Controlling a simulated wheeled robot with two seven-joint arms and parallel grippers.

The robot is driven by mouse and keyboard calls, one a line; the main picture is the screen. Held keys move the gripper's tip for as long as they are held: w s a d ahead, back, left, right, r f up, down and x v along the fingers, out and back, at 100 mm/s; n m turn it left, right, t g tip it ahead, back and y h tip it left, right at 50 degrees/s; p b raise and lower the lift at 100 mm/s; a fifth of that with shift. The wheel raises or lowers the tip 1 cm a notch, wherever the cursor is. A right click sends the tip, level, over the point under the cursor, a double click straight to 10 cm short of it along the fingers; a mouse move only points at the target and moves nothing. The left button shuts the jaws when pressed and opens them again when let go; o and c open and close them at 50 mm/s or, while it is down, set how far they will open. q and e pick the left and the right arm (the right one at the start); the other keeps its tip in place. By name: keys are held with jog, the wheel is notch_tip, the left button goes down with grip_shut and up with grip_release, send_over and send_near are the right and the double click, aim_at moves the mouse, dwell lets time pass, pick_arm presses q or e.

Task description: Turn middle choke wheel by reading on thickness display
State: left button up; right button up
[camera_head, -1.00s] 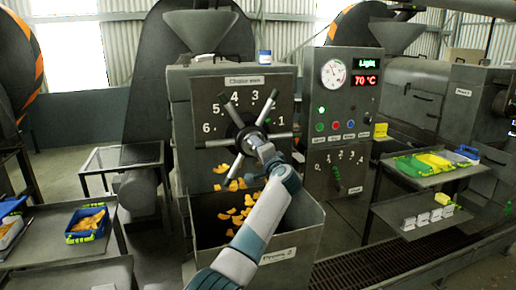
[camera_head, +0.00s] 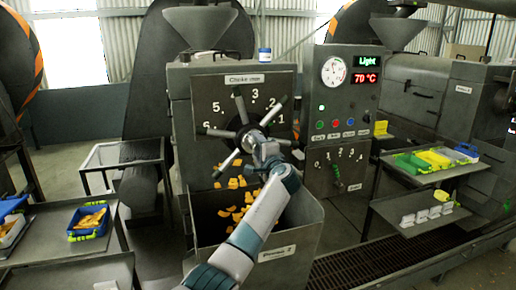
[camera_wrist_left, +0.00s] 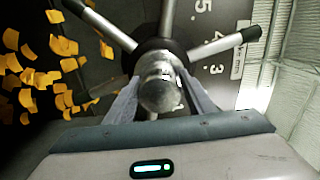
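The middle choke wheel (camera_head: 244,132), a dark hub with several black-tipped spokes, is on the front of the middle press under a "Choke" label, in front of a dial of numbers. My left gripper (camera_head: 267,152) is at its centre. In the left wrist view its two fingers lie on either side of the round metal hub end (camera_wrist_left: 160,92) and appear closed on it. The thickness display (camera_head: 368,61) on the control panel reads "Light" in green. My right gripper is not in view.
The control panel (camera_head: 343,100) right of the wheel has a gauge, a red "70 °C" readout (camera_head: 365,78) and several buttons. Yellow pieces lie in the open bin (camera_head: 290,232) below the wheel. Trays with containers stand at left and right.

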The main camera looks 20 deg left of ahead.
pick_arm(q)
jog(key=shift+o, duration=0.9)
jog(key=shift+s+d+f, duration=0.15)
jog(key=shift+s+d, duration=0.3)
jog(key=shift+s, duration=0.05)
jog(key=b+v, duration=0.5)
jog(key=v, duration=1.1)
jog(key=shift+b, duration=0.35)
jog(key=shift+a, duration=0.1)
